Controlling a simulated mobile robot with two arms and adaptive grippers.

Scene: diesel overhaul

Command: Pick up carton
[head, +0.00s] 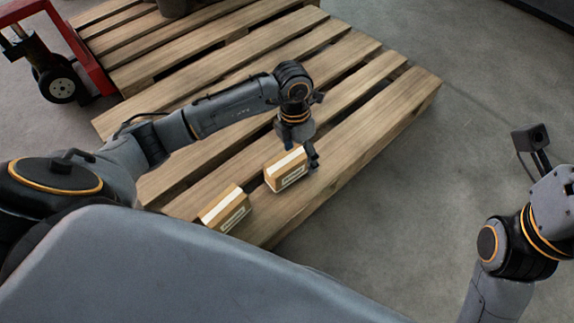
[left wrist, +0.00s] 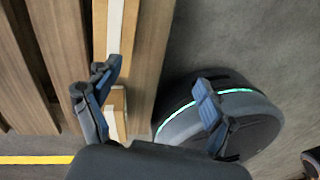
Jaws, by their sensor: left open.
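Two small brown cartons with white tops and printed labels lie on the wooden pallet in the head view. The farther carton (head: 286,172) is right under my left gripper (head: 301,158); the nearer carton (head: 226,210) lies apart from it, lower left. My left gripper is open, with its fingers at the far right end of the farther carton; contact cannot be told. In the left wrist view, the open fingers (left wrist: 156,80) have one carton with a white strip (left wrist: 115,25) above the left finger and another carton (left wrist: 119,104) partly hidden behind it. My right gripper does not show.
The pallet (head: 400,97) has gaps between its slats, and its right edge is close to the farther carton. A red pallet jack (head: 92,62) stands at the upper left. A yellow floor line (left wrist: 35,160) shows in the left wrist view.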

